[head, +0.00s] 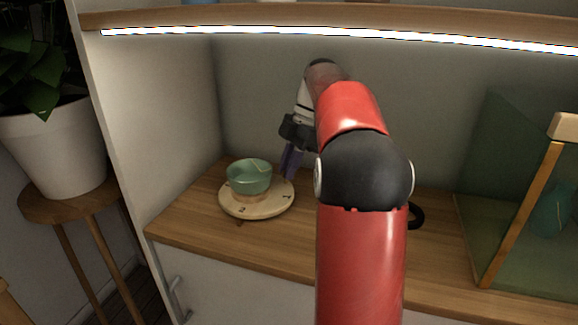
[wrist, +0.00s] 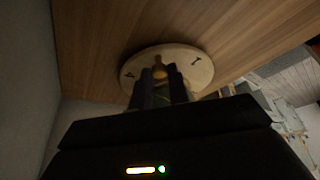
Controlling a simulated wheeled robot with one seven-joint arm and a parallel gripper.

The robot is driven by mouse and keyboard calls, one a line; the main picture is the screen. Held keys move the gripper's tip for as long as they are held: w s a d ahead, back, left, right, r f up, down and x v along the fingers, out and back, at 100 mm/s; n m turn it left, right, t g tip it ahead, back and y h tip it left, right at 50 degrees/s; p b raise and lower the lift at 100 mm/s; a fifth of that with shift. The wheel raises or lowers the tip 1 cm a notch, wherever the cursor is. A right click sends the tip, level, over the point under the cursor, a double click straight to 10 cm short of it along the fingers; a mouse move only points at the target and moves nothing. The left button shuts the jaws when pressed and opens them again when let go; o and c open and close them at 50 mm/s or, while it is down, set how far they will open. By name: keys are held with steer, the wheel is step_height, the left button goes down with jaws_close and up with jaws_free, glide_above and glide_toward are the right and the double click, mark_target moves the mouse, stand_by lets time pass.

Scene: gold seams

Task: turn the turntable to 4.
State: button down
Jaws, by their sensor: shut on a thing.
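The turntable (head: 250,208) is a round pale wooden disc with dark marks on its rim, lying on the wooden counter. A green bowl (head: 249,178) stands on it. In the wrist view the turntable (wrist: 200,72) shows with two dark numerals on its face; one looks like a 1, the other is hard to read. My gripper (head: 289,174) reaches down at the turntable's right edge. In the wrist view my gripper (wrist: 160,76) is shut on a small brass-coloured knob (wrist: 159,67) at the turntable. The fingers hide part of the knob.
A lit shelf (head: 330,36) runs above the counter (head: 270,242). A green glass case (head: 520,200) with a wooden frame stands at the right. A black ring-shaped handle (head: 416,215) is behind my arm. A potted plant (head: 55,145) stands at the left, outside the cabinet wall.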

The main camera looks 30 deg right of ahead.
steer(key=shift+w+n, duration=0.3)
steer(key=shift+n, duration=0.1)
steer(key=shift+w, duration=0.1)
stand_by(0.4)
steer(key=c, duration=1.3)
jaws_free()
steer(key=shift+c, duration=0.2)
